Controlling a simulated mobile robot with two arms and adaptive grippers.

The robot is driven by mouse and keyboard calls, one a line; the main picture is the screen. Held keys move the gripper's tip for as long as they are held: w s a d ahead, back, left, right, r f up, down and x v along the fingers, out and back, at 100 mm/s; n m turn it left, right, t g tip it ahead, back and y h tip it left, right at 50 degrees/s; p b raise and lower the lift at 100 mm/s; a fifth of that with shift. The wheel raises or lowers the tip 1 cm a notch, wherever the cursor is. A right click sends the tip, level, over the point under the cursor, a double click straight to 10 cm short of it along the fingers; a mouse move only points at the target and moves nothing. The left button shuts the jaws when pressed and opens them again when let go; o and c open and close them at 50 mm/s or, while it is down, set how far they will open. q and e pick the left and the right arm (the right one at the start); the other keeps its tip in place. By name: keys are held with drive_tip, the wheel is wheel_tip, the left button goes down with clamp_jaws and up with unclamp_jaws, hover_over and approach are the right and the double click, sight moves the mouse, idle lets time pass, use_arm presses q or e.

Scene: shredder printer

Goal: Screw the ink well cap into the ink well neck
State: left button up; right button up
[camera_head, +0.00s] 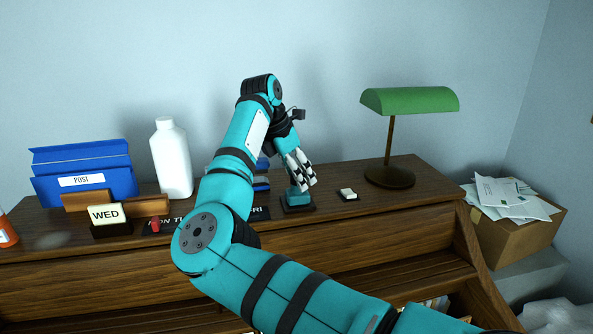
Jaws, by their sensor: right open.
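My right arm reaches across the desk, and its gripper (302,182) points down with its pale fingers apart. Right below the fingertips is a small teal piece on a dark square base (298,208), which looks like the ink well. Its neck is hidden by the fingers. I cannot make out the ink well cap or tell whether the fingers touch anything. My left gripper is not in view.
A green desk lamp (409,100) stands right of the gripper, with a small white-topped item (347,194) between. At left are a white bottle (171,160), a blue POST box (85,172) and a WED day block (106,215). A cardboard box of papers (513,238) sits beyond the desk.

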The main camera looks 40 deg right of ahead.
clamp_jaws()
idle(0.7)
drive_tip(key=shift+r+p, duration=0.1)
drive_tip(key=shift+p, duration=0.2)
drive_tip(key=m+p, duration=0.1)
drive_tip(key=m, duration=0.1)
drive_tip(key=m+g+p, duration=0.1)
drive_tip(key=m+p, duration=0.1)
drive_tip(key=shift+w+r+m+g+y, duration=0.1)
drive_tip(key=shift+r+m+g+y, duration=0.05)
drive_tip(key=shift+m+g+y, duration=0.15)
drive_tip(key=shift+m+g+y+p, duration=0.35)
drive_tip(key=shift+m+p, duration=0.4)
drive_tip(key=shift+m, duration=0.35)
drive_tip(key=shift+f+m, duration=0.3)
drive_tip(key=shift+m, duration=0.3)
drive_tip(key=shift+r+g, duration=0.1)
drive_tip(key=shift+g, duration=0.15)
